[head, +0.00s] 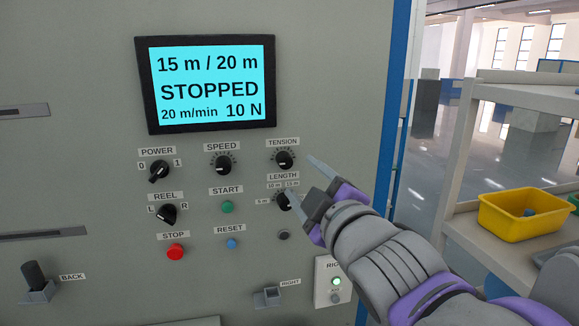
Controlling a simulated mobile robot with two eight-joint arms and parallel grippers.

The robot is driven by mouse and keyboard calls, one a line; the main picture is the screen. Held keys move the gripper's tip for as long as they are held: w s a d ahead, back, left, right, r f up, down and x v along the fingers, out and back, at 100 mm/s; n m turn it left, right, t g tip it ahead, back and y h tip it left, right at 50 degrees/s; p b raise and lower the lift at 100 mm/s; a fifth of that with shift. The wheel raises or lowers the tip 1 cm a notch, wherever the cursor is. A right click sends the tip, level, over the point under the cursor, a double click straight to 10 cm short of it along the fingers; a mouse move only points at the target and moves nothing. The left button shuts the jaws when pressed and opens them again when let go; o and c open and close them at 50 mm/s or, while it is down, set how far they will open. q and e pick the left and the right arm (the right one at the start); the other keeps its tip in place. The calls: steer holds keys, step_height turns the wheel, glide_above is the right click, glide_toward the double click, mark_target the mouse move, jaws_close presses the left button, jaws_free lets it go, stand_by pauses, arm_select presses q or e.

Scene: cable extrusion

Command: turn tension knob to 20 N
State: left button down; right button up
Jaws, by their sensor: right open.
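The tension knob (284,159) is a black dial with a white pointer under the TENSION label, at the upper right of the grey control panel (330,60). The display (207,82) reads 15 m / 20 m, STOPPED, 20 m/min and 10 N. My right gripper (309,174) is open and empty, coming in from the right. Its fingertips are just right of and below the tension knob, apart from it in the picture. The gripper partly covers the length knob (284,200). My left gripper is not in view.
Near the gripper are the speed knob (220,164), green start button (228,207), blue reset button (232,243) and red stop button (175,251). The power (159,171) and reel (166,213) knobs are further left. A shelf with a yellow bin (522,218) stands at right.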

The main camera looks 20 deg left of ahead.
mark_target(286, 162)
steer(key=x, duration=0.8)
steer(key=shift+a+p, duration=0.15)
steer(key=shift+p, duration=0.2)
jaws_close()
